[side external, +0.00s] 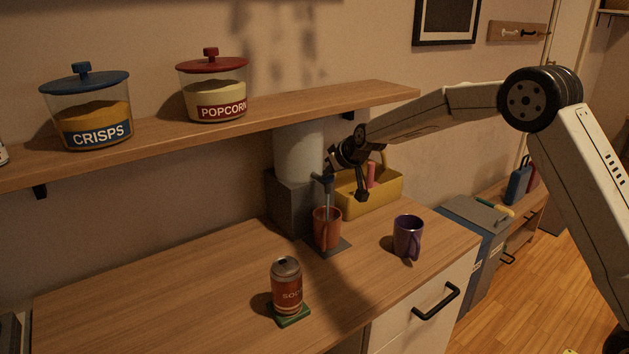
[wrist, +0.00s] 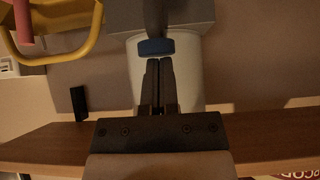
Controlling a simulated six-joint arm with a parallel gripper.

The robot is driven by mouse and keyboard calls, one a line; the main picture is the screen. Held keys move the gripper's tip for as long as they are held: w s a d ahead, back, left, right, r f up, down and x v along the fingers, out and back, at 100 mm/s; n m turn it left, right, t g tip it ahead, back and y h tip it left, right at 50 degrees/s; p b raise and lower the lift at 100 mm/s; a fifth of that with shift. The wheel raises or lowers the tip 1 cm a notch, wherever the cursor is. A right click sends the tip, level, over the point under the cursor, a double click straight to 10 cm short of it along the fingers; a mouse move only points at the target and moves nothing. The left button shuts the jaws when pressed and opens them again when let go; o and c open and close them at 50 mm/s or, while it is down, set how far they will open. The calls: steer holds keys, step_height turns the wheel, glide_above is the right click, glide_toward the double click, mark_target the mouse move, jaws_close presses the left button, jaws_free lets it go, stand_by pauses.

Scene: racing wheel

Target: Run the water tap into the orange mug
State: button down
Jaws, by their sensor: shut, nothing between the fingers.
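The orange mug (side external: 327,232) stands upright on a dark mat on the counter, under the water tap (side external: 325,182). A thin bluish strand, which looks like water, runs from the tap down into the mug. The tap sits on a grey dispenser block (side external: 287,203) with a white tank (side external: 297,153) on top. My gripper (side external: 333,167) is beside the tap, in front of the tank. In the wrist view its fingers (wrist: 158,64) are together and empty, with tips at the edge of the tap's blue lever (wrist: 156,47). I cannot tell whether they touch it.
A purple mug (side external: 408,238) stands to the right, and a soda can (side external: 287,284) on a green coaster (side external: 292,317) to the front left. A yellow caddy (side external: 372,198) is behind my gripper. A wooden shelf (side external: 330,112) with two jars hangs above. The left counter is clear.

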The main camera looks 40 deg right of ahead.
mark_target(331, 178)
steer(key=shift+s, duration=0.2)
step_height(331, 178, up, 4)
steer(key=shift+w, duration=0.15)
steer(key=v, duration=1)
steer(key=s+a+f+g, duration=0.1)
steer(key=s+f+g, duration=0.1)
steer(key=s+f, duration=0.4)
steer(key=s+a+f+g, duration=0.2)
steer(key=s+f, duration=0.4)
steer(key=s, duration=0.8)
steer(key=s+a+f+g, duration=0.1)
steer(key=s+f+g, duration=0.1)
steer(key=s+f, duration=0.5)
steer(key=s, duration=0.3)
steer(key=shift+a+g, duration=0.3)
steer(key=shift+a, duration=0.1)
